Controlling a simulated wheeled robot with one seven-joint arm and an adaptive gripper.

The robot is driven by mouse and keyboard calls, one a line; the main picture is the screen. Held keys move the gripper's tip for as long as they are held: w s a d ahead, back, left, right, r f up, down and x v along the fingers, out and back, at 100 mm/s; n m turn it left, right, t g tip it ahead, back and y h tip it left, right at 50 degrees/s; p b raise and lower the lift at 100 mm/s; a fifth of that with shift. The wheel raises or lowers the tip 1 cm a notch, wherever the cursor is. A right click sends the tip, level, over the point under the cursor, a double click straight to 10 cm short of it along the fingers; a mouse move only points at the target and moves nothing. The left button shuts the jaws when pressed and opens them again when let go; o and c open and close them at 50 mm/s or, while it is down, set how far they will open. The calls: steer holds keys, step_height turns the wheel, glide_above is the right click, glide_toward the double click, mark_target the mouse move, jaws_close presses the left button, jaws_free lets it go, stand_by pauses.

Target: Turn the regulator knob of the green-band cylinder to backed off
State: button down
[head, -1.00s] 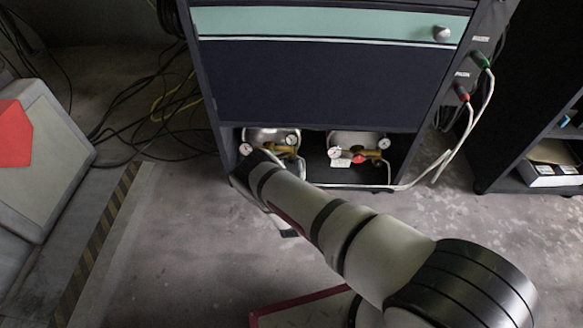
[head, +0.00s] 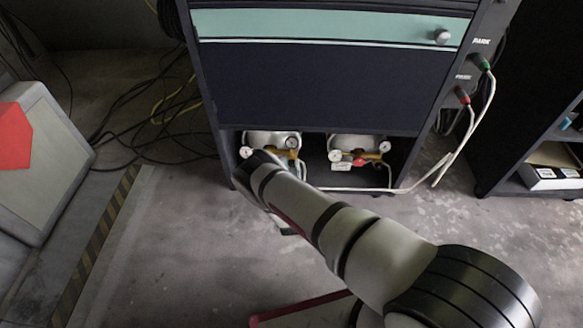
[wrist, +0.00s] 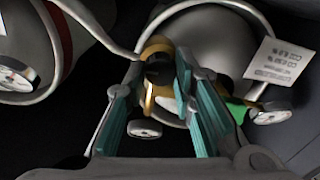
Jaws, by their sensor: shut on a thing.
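The green-band cylinder (wrist: 215,40) lies in the bottom bay of the cabinet, the left of two in the head view (head: 262,139). In the wrist view it shows a brass regulator, a green part (wrist: 237,110), two gauges and a white tag (wrist: 284,64). My gripper (wrist: 155,75) has teal-padded fingers on both sides of the dark regulator knob (wrist: 158,68) and is shut on it. The knob's marking cannot be read. In the head view my arm hides the gripper and the knob.
A second cylinder with a red band (wrist: 65,30) and its gauge (wrist: 15,78) lie close by at left in the wrist view. A pale hose runs between. White cables (head: 465,140) hang at the cabinet's right. Cables lie on the floor at left; front floor is mostly clear.

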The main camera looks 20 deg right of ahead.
steer(key=shift+n, duration=0.3)
steer(key=n, duration=0.3)
steer(key=shift+a+n, duration=0.1)
steer(key=shift+n, duration=0.3)
steer(key=n, duration=0.4)
steer(key=shift+f+n, duration=0.1)
steer(key=shift+n, duration=0.2)
steer(key=n, duration=0.4)
steer(key=shift+g, duration=0.3)
steer(key=n, duration=0.4)
steer(key=shift+n, duration=0.3)
steer(key=c, duration=1.3)
jaws_free()
steer(key=shift+c, duration=0.2)
